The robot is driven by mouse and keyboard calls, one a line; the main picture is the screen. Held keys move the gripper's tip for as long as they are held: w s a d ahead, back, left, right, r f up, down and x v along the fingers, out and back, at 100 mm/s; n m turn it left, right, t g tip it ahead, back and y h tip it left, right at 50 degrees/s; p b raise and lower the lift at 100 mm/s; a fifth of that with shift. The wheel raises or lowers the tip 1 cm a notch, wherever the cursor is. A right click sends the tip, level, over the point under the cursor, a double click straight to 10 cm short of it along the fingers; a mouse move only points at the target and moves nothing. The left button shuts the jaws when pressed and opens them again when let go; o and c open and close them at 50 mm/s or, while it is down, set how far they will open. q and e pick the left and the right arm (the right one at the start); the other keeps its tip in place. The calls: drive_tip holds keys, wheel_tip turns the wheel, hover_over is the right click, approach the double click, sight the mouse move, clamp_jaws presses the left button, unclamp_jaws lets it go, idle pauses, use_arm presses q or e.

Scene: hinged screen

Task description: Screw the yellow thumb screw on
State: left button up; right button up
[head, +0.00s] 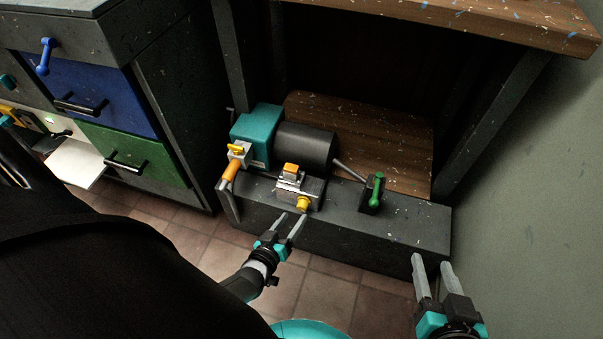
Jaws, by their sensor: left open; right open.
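A small yellow knob (303,203), which looks like the thumb screw, sits at the front of a grey metal fixture (312,188) on a dark bench-like block (340,220). I cannot tell whether it is threaded in. An orange cap (291,168) tops the fixture. A second yellow piece (236,149), wing-shaped, sits on a light block at the left, above an orange handle. My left gripper (292,216) is open and empty, its fingertips just below and left of the yellow knob. My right gripper (431,259) is open and empty at the block's right front.
A teal housing (257,134) with a black cylinder (306,148) stands behind the fixture. A green-handled lever (375,189) rises from the block to the right. A wooden table (500,18) overhangs the back, and drawers (110,95) stand left.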

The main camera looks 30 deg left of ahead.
sight(300, 208)
use_arm(q)
drive_tip(key=shift+w+a+f, duration=0.1)
drive_tip(key=shift+w+f, duration=0.1)
drive_tip(key=shift+w, duration=0.25)
drive_tip(key=shift+w+a+f+b, duration=0.1)
drive_tip(key=shift+w+f+b, duration=0.15)
drive_tip(key=shift+w+b, duration=0.4)
drive_tip(key=shift+b+x, duration=0.65)
drive_tip(key=shift+x, duration=0.5)
drive_tip(key=shift+c, duration=0.6)
clamp_jaws()
drive_tip(key=shift+o, duration=0.8)
unclamp_jaws()
use_arm(e)
drive_tip(key=a+r+t+y, duration=0.1)
drive_tip(key=t, duration=0.1)
drive_tip(key=s+a+r+t+y, duration=0.1)
drive_tip(key=a+t, duration=0.1)
drive_tip(key=shift+a+r+m+t, duration=0.1)
drive_tip(key=shift+r+m+t, duration=0.2)
drive_tip(key=shift+m, duration=0.1)
